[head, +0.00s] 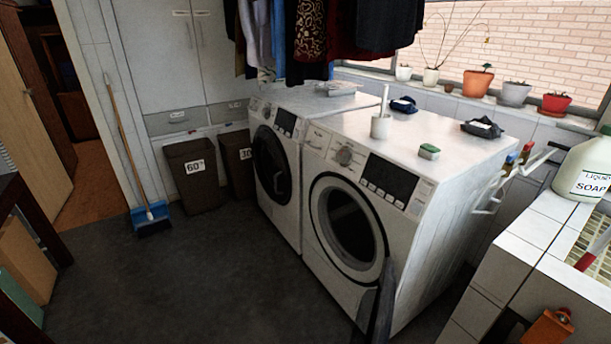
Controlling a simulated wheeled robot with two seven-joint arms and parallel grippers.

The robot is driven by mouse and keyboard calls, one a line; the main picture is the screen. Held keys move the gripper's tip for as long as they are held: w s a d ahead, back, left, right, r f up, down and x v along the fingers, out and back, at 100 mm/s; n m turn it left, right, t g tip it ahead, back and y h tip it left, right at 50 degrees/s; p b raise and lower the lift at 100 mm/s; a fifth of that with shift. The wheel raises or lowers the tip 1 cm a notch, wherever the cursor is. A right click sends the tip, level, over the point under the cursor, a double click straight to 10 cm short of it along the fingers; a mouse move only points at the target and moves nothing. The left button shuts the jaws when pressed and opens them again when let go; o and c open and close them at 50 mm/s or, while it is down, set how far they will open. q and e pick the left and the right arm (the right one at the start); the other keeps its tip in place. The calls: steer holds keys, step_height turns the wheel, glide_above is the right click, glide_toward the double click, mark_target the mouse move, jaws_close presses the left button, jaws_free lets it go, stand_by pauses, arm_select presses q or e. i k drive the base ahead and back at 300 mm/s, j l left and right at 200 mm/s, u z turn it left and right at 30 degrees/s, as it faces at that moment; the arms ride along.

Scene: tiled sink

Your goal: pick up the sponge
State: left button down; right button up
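A white brush holder (381,126) and dark trays (482,128) share the machine top. A tiled sink counter (535,230) with a soap bottle (588,170) stands right. A dark grey shape (381,305), unclear, rises before the machine. The floor (190,285) is clear at left.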

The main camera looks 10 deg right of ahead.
mark_target(428, 151)
steer(key=k+l, duration=0.15)
steer(key=l, duration=0.25)
steer(key=k+l+z, duration=0.1)
steer(key=l, duration=0.35)
steer(key=k+l, duration=0.15)
steer(key=l, duration=0.25)
steer(key=z, duration=0.05)
